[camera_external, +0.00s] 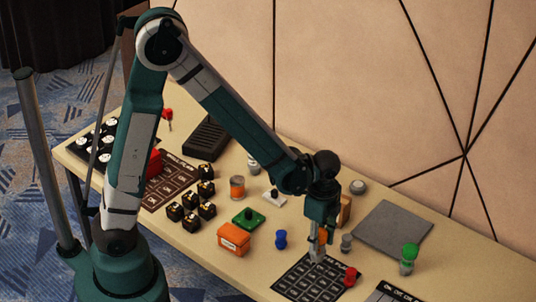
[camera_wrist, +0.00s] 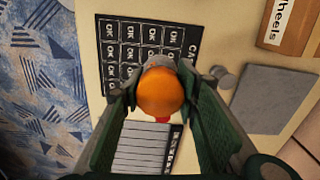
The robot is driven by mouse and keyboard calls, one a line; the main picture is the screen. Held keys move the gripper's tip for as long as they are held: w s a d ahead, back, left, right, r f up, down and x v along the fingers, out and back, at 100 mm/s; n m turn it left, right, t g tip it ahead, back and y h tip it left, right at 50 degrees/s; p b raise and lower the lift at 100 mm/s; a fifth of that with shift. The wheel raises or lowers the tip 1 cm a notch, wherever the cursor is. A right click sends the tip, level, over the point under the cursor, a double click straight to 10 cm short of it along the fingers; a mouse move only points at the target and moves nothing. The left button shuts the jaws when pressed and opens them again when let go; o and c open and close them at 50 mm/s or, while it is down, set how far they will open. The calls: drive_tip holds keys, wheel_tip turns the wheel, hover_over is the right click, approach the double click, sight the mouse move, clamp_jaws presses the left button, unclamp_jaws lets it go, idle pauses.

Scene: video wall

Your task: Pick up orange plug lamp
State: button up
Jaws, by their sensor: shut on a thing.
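The orange plug lamp (camera_wrist: 161,92) shows its round orange top in the wrist view, between the two green fingers of my gripper (camera_wrist: 160,95). My gripper is shut on it. In the external view my gripper (camera_external: 317,250) points down over the far edge of a black card with a grid of cells (camera_external: 305,284). The lamp is mostly hidden by the fingers there. Its lower end is hidden in the wrist view, so I cannot tell whether it touches the card.
A red knob (camera_external: 351,276), a grey knob (camera_external: 346,243) and a blue knob (camera_external: 280,239) stand close by. A green-topped lamp (camera_external: 410,257) and a flat grey pad (camera_external: 392,230) are to the right. An orange box (camera_external: 234,241) and several black blocks are to the left.

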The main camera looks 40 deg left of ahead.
sight(320, 231)
drive_tip(key=shift+r, duration=1.85)
drive_tip(key=shift+w+p, duration=0.1)
drive_tip(key=shift+p, duration=0.2)
